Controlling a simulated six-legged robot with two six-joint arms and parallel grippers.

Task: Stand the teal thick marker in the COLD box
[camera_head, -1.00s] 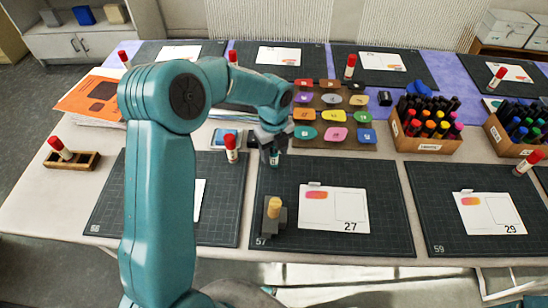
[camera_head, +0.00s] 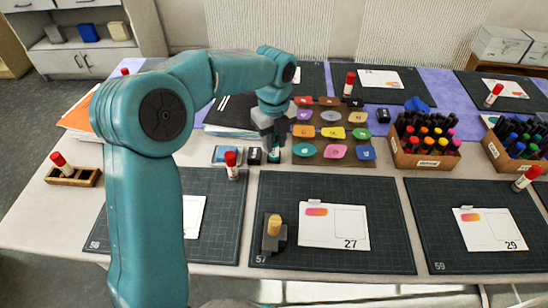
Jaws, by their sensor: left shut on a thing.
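My left gripper (camera_head: 272,134) is shut on the teal thick marker (camera_head: 274,154), which hangs below the fingers, mostly hidden by them. It is just left of the board of coloured swatches, behind the middle mat. The box at the right edge (camera_head: 513,162) holds markers with blue, green and purple caps; its label is too small to read, but the cool colours suggest the COLD box. Another cardboard box (camera_head: 424,160) to its left holds markers with mostly warm caps. My right gripper is not in view.
Dark mats (camera_head: 390,236) with cards lie along the front. Red-capped glue sticks (camera_head: 232,165) stand around the table. The swatch board (camera_head: 333,151) lies between my gripper and the boxes. A stamp-like block (camera_head: 273,238) stands on the middle mat.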

